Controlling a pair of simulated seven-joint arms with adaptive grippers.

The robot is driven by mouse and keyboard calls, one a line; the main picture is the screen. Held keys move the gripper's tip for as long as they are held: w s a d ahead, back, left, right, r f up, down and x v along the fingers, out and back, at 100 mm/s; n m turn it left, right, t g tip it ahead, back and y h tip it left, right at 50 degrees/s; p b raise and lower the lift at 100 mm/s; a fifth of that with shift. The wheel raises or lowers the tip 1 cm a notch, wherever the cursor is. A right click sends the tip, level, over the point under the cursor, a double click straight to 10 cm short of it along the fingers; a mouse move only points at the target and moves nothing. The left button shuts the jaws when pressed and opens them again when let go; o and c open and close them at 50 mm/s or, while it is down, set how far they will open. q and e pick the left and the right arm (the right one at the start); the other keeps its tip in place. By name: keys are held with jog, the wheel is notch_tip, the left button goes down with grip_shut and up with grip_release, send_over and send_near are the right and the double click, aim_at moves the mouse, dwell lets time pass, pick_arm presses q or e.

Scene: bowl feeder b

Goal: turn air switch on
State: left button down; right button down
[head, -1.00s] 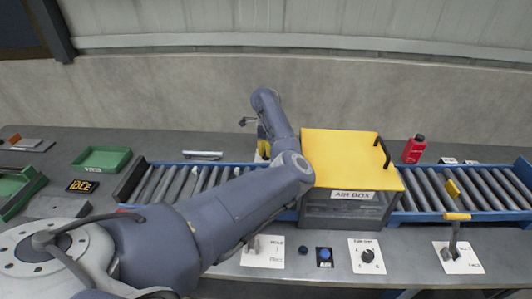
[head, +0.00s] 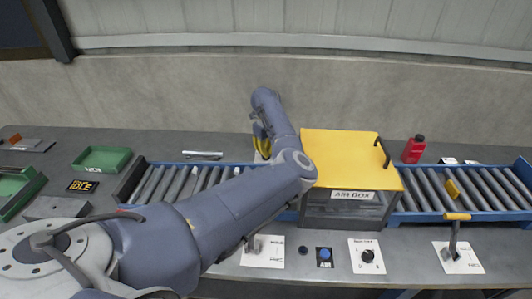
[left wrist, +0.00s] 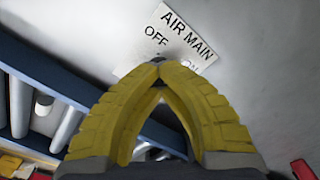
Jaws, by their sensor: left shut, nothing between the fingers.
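The air switch's white plate (left wrist: 172,22), lettered "AIR MAIN" with "OFF" and a partly covered "ON", lies on the grey surface at the top of the left wrist view. My left gripper (left wrist: 158,66) has its yellow fingers shut tip to tip, with nothing between them, right at the lower edge of this plate. A small dark part shows at the fingertips; I cannot tell if it is the switch lever or if they touch. In the head view my left gripper (head: 261,139) is beyond the conveyor, left of the air box, mostly behind my arm, which hides the switch.
The yellow-lidded air box (head: 350,155) stands close right of my forearm. The blue roller conveyor (head: 425,218) runs beneath it. A red bottle (head: 413,149) stands behind at right, a green tray (head: 101,159) at left. Control plates (head: 367,256) line the front edge.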

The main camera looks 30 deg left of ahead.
pick_arm(q)
jog(key=c, duration=2.1)
grip_release()
jog(key=shift+c, duration=0.2)
jog(key=o, duration=0.7)
jog(key=shift+o, duration=0.4)
jog(key=o, duration=0.5)
jog(key=shift+c, duration=0.2)
notch_tip(320, 180, up, 12)
